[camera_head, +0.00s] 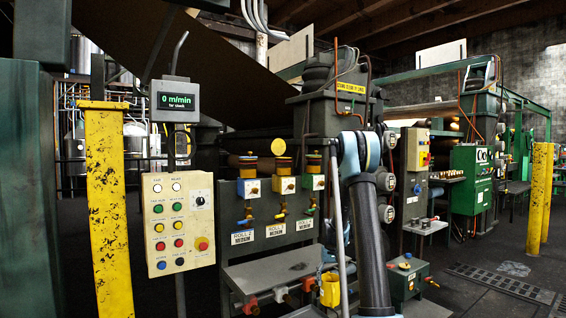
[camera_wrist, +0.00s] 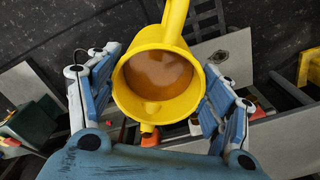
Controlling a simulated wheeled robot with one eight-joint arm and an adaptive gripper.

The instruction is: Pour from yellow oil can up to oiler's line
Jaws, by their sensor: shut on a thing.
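My gripper (camera_wrist: 160,82) is shut on the yellow oil can (camera_wrist: 172,25), with blue fingers on both sides of it. The can's round mouth faces the wrist camera and shows brown oil (camera_wrist: 158,70) inside. In the head view the yellow can (camera_head: 330,291) hangs low in front of the machine, partly hidden by my arm. Three oilers stand in a row on the machine: a left one (camera_head: 248,187), a middle one (camera_head: 284,186) and a right one (camera_head: 314,182). A round yellow lid (camera_head: 278,147) stands up above the middle one. The oiler's line is too small to see.
Label plates (camera_head: 276,230) and a grey shelf (camera_head: 270,268) lie below the oilers. A button panel (camera_head: 179,221) and yellow post (camera_head: 108,205) stand to the left. A green box (camera_head: 407,277) sits right of my arm. Open floor lies at the lower right.

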